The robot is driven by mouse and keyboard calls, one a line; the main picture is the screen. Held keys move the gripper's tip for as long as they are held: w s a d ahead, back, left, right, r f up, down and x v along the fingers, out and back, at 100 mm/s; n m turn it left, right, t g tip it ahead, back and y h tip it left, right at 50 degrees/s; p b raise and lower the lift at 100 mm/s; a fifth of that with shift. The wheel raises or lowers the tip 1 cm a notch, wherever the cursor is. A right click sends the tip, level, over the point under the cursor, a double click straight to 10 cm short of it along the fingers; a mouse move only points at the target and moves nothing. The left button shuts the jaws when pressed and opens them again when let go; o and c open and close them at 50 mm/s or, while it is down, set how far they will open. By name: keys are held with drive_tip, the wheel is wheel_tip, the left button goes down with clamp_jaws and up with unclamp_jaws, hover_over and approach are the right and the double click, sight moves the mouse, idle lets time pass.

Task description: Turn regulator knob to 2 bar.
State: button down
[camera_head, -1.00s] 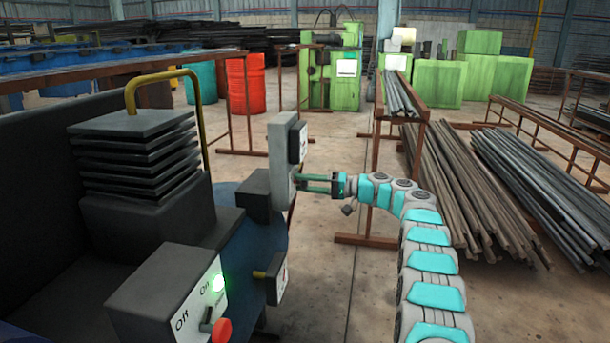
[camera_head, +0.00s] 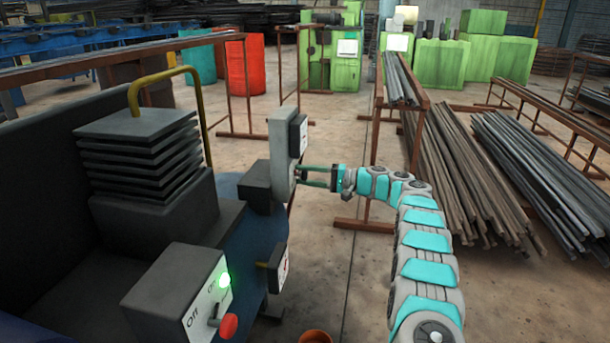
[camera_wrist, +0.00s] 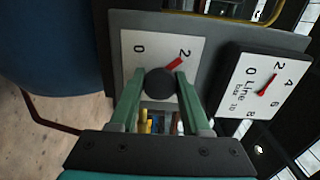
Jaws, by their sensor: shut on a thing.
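The regulator knob (camera_wrist: 159,84) is a dark round knob on a white plate (camera_wrist: 134,66) marked 0 and 2. Its red pointer (camera_wrist: 174,63) points up and right toward the 2. My gripper (camera_wrist: 158,80) has its green fingers on either side of the knob and is shut on it. In the head view my gripper (camera_head: 305,177) reaches the grey upright panel (camera_head: 280,170) from the right, and the knob cannot be made out there. Beside the plate, the "Line bar" gauge (camera_wrist: 258,88) has a red needle (camera_wrist: 267,85) pointing up and right, close to the 2.
A grey switch box (camera_head: 180,295) with a lit green lamp (camera_head: 224,280) and a red-tipped lever (camera_head: 229,323) stands below the panel. A small dial box (camera_head: 278,268) sits on the blue drum (camera_head: 240,245).

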drive_tip(key=shift+c, duration=1.9)
unclamp_jaws()
drive_tip(key=s+d, duration=0.1)
drive_tip(key=d, duration=0.6)
drive_tip(key=shift+s+d+b, duration=0.2)
drive_tip(key=shift+d+b, duration=0.15)
drive_tip(key=shift+b, duration=0.05)
